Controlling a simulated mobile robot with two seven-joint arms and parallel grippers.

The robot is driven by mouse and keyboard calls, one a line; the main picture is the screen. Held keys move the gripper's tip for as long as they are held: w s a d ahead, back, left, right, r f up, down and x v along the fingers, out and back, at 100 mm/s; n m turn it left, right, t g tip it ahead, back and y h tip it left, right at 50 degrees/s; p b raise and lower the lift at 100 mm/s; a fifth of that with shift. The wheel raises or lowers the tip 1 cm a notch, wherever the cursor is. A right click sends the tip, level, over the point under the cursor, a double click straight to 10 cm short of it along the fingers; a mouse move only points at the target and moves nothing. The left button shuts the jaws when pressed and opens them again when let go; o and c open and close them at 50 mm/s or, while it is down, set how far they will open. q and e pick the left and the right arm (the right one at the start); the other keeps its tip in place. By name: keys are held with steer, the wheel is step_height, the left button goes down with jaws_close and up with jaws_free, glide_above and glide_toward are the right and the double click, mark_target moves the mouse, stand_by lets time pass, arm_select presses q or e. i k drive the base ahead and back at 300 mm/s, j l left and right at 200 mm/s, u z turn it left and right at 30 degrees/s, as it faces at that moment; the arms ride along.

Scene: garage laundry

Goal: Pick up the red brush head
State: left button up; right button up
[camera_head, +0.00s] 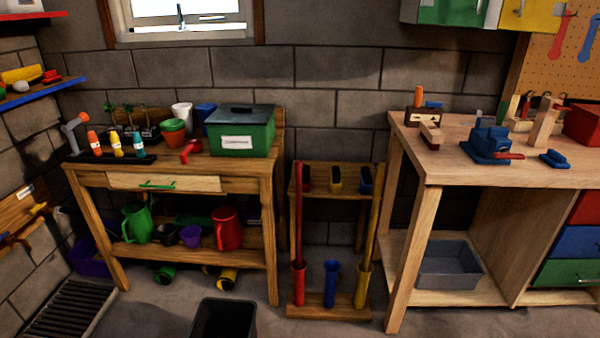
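A narrow wooden rack (328,313) stands on the floor between the two benches. On its upper shelf sit three small dark-topped blocks that look like brush heads: a red one (307,186) at the left, a yellow one (336,187) in the middle and a blue one (366,187) at the right. The red one is partly beside a red pole (298,225), and its details are too small to tell. Neither of my grippers is in view.
A yellow pole (373,225) stands at the rack's right, in front of the shelf. A blue holder (331,283) at the rack's base has no pole. A dark bin (224,320) stands on the floor at front left of the rack. A workbench (450,165) stands close on the right.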

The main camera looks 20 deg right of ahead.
mark_target(306, 180)
steer(key=l+u, duration=0.15)
steer(key=u, duration=0.3)
steer(key=i+l+u, duration=0.1)
steer(key=u, duration=0.3)
steer(key=l+u, duration=0.4)
steer(key=l, duration=0.45)
steer(key=k+l, duration=0.1)
steer(key=l, duration=0.5)
steer(key=l+u, duration=0.15)
steer(key=l, duration=0.5)
steer(key=k, duration=0.05)
